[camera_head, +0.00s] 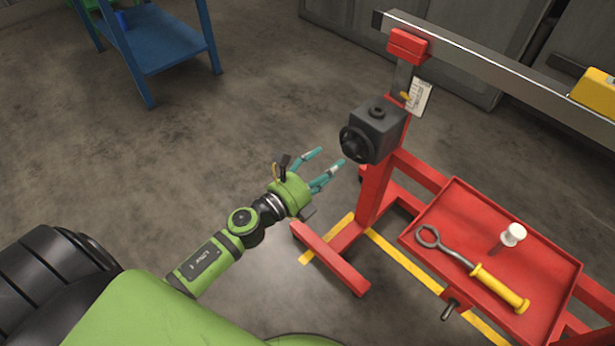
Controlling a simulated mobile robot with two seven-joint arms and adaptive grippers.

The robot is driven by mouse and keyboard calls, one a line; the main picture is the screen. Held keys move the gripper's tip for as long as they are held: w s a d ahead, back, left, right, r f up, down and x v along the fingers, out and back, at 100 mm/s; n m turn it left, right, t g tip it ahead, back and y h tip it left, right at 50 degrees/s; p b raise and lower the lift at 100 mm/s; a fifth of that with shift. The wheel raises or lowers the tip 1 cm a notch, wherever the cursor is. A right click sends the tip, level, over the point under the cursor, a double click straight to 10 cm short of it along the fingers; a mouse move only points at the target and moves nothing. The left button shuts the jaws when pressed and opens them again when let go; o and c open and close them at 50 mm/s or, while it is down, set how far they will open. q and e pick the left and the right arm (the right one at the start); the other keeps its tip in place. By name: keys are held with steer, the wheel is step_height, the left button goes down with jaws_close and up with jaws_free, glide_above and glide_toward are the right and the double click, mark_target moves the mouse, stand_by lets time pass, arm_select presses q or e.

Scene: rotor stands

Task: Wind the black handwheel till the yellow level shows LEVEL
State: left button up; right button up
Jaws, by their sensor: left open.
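The black handwheel (354,146) is on the left face of a dark gearbox block (379,127) on the red stand. The yellow level (597,91) sits on the grey beam at the right edge and is partly cut off; its reading cannot be seen. My left gripper (331,159) is open, with its teal fingers pointing toward the handwheel. In the picture it is just left of and slightly below the wheel, apparently with a small gap. Nothing is between its fingers. My right gripper is not in view.
A red tray (451,216) on the stand holds a ring-ended tool with a yellow handle (499,288) and a white-topped item (513,234). A paper tag (418,97) hangs by the post. A red foot (331,259) sticks out below. A blue table (158,42) stands far left; the floor between is clear.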

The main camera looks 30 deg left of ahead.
arm_select(q)
steer(key=v, duration=0.6)
steer(key=shift+s, duration=0.1)
stand_by(0.3)
